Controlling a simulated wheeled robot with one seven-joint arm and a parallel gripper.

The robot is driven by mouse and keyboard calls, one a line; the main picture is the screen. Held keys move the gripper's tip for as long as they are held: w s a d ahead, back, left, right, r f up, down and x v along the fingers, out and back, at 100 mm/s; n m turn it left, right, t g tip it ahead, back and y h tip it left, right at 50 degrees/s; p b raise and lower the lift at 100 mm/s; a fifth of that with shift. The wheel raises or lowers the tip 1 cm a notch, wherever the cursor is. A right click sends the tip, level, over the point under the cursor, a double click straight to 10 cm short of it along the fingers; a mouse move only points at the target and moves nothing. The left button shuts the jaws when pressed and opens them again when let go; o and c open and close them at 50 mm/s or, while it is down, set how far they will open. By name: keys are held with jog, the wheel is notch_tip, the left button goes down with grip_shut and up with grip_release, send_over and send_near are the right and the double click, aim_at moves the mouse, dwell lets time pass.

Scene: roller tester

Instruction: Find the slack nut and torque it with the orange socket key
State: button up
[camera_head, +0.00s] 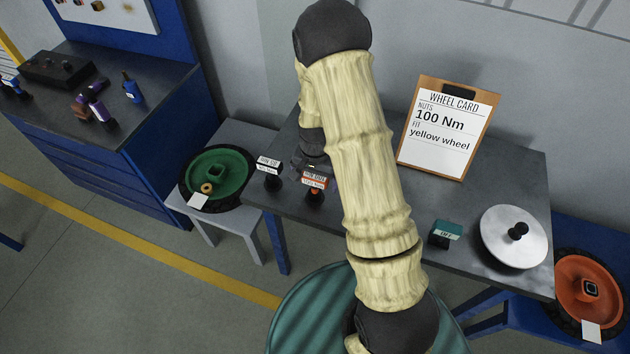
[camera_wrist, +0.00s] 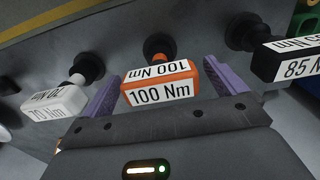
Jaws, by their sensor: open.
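The orange socket key (camera_wrist: 160,88), labelled 100 Nm, stands upright in the wrist view with its dark socket end on the bench. It also shows in the head view (camera_head: 315,181), just left of my arm. My gripper (camera_wrist: 162,86) is open, with one purple finger on each side of the orange key's head; I cannot tell whether they touch it. A wheel card (camera_head: 447,130) reads nuts 100 Nm, fit yellow wheel. I cannot make out a slack nut in either view.
A white 70 Nm key (camera_wrist: 55,107) and a black 85 Nm key (camera_wrist: 288,60) flank the orange one. A teal OFF box (camera_head: 446,233) and silver disc (camera_head: 514,237) are on the bench. A green wheel (camera_head: 232,172) lies left, an orange wheel (camera_head: 573,272) right.

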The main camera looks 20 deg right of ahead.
jog(key=shift+f, duration=0.8)
jog(key=c, duration=1.3)
